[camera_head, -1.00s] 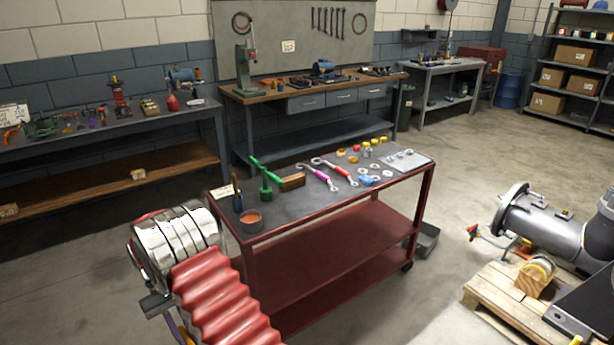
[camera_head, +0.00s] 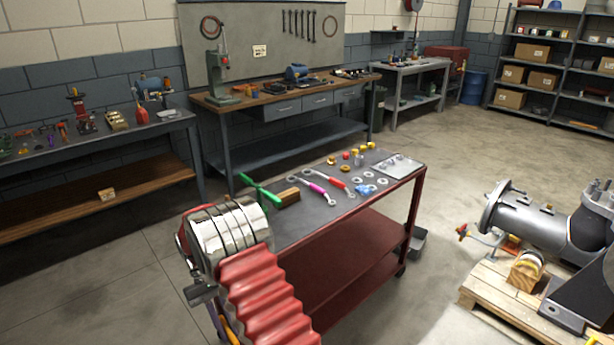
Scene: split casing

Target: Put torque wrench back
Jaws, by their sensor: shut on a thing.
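I cannot single out the torque wrench with certainty.
A pallet (camera_head: 490,290) with a grey pipe assembly (camera_head: 530,222) stands right. Workbenches line the back wall.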

